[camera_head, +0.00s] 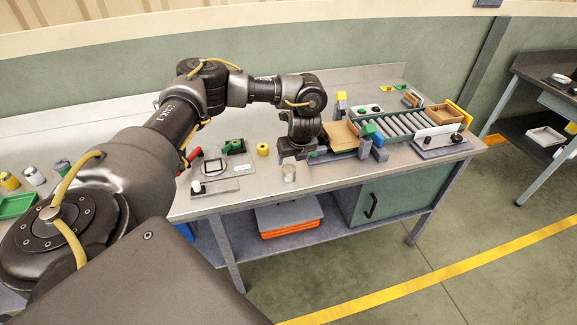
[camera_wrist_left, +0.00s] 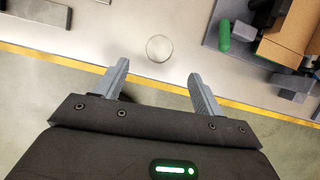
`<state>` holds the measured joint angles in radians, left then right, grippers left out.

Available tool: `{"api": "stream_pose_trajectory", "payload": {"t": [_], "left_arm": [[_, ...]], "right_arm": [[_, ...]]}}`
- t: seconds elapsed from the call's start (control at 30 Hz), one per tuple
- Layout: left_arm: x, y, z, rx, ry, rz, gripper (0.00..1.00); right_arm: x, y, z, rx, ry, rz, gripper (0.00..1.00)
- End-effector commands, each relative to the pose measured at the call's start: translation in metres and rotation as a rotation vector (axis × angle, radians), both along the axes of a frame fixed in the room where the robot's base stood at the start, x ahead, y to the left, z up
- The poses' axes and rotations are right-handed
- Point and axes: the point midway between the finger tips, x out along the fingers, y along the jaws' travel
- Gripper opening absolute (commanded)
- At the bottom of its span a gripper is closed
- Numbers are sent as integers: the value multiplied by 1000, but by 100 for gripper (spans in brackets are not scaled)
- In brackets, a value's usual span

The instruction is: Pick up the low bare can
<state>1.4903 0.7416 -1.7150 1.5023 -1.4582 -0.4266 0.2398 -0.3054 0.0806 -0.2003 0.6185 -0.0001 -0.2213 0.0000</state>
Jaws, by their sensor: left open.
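The low bare can (camera_head: 289,173) is a small pale metal cylinder standing upright near the front edge of the workbench. In the left wrist view the can (camera_wrist_left: 159,48) shows from above as a pale round disc, just beyond the fingertips. My left gripper (camera_head: 292,156) hangs over the bench just above and behind the can in the head view. In the left wrist view my left gripper (camera_wrist_left: 158,70) has its two fingers wide apart with nothing between them. The can lies roughly midway across the gap, apart from both fingers. My right gripper is not in view.
A roller conveyor (camera_head: 400,126) with a cardboard box (camera_head: 340,136) stands to the right. A green part (camera_wrist_left: 224,36) lies right of the can. Another bare can (camera_head: 34,175) stands far left.

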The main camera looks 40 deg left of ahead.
Motion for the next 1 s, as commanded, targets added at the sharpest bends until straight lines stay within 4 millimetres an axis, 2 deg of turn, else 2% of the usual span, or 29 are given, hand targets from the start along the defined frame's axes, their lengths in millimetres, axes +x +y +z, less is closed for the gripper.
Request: {"api": "stream_pose_trajectory", "payload": {"t": [0.17,0.4,0.77,1.0], "left_arm": [[1,4,-7,4,1,2,69],[7,15,-44,1,2,3,69],[11,20,-57,2,1,2,69],[14,30,-92,0,2,4,69]], "right_arm": [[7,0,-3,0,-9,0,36],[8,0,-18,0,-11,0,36],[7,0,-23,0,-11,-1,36],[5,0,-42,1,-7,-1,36]]}}
